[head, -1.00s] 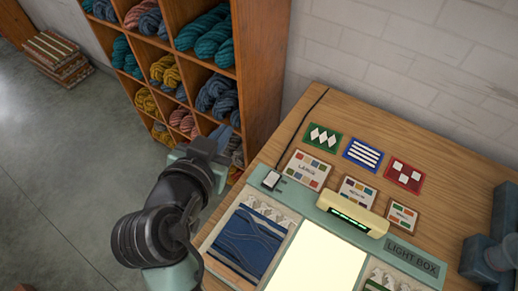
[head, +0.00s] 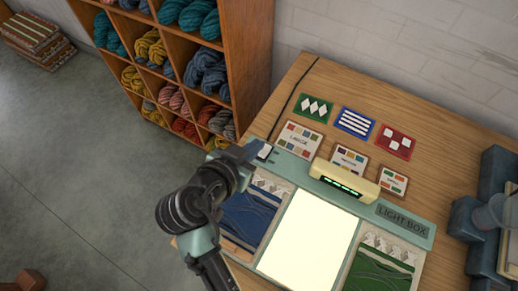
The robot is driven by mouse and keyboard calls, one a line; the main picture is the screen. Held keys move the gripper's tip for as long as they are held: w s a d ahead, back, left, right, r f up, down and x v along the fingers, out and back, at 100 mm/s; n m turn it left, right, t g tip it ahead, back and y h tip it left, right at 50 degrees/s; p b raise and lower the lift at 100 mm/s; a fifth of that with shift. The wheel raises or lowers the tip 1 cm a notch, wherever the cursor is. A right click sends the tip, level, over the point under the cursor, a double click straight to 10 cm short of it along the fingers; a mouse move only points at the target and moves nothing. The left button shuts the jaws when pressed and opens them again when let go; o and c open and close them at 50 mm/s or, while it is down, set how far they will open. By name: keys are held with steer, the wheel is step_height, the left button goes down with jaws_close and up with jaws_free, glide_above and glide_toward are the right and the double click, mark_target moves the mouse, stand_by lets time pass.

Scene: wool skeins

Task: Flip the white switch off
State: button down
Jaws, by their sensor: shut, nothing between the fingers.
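The white switch (head: 264,151) sits at the top left corner of the green light box frame (head: 296,170). It is partly hidden by my gripper, and its rocker position cannot be made out. The light box panel (head: 309,240) glows pale yellow. My gripper (head: 253,149) is shut and empty, with its tip at or just over the switch. I cannot tell whether it touches the switch.
A cream bar with green lights (head: 344,184) stands on the light box's top edge. Sample cards (head: 300,138) lie behind it. A wooden yarn shelf (head: 252,70) stands to the left. A blue-grey device (head: 480,215) is at the right.

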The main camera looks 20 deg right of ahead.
mark_target(265, 150)
steer(key=x, duration=0.3)
steer(key=shift+w+d+f, duration=0.15)
steer(key=shift+w+d, duration=0.1)
steer(key=shift+d, duration=0.05)
step_height(265, 150, down, 3)
steer(key=shift+s+a+r, duration=0.15)
steer(key=shift+a+r, duration=0.05)
steer(key=shift+s+a+f+p, duration=0.1)
steer(key=shift+f+p, duration=0.05)
steer(key=shift+f, duration=0.25)
steer(key=shift+s+a+f+p, duration=0.1)
steer(key=shift+a+f+p, duration=0.05)
steer(key=shift+f, duration=0.25)
steer(key=shift+s+a+f+b, duration=0.1)
steer(key=shift+a+f+b, duration=0.1)
steer(key=shift+f+b, duration=0.4)
steer(key=shift+r, duration=0.15)
steer(key=shift+r+p, duration=0.65)
steer(key=shift+r, duration=0.2)
